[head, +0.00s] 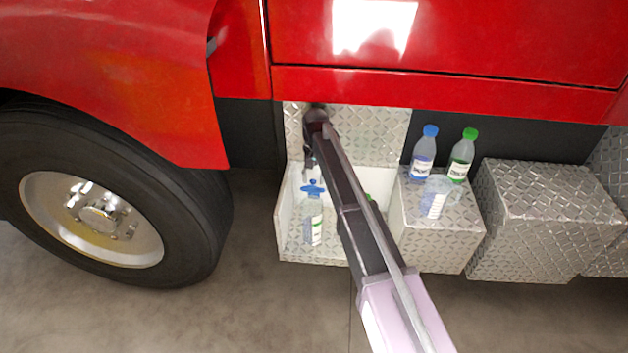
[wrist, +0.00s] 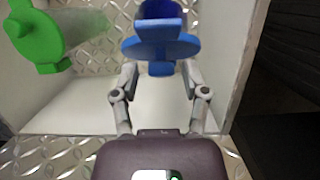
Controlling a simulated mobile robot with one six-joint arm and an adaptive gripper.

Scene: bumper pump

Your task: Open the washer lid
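A blue winged lid (head: 313,188) tops a filler with a white label (head: 314,228) inside an open diamond-plate box (head: 283,225). The blue lid (wrist: 160,47) is at top centre in the wrist view. A green winged lid (wrist: 38,35) is at its left there; in the head view only a bit of green (head: 368,198) shows behind my arm. My gripper (wrist: 159,68) is open and empty, its fingers apart on either side of the blue lid's near wing. I cannot tell whether they touch it. The label is too small to read.
A blue-capped bottle (head: 423,155) and a green-capped bottle (head: 462,157) stand on a closed metal box (head: 440,245) to the right. The box walls are close around my gripper. A wheel (head: 100,218) and red bodywork (head: 450,40) bound the space.

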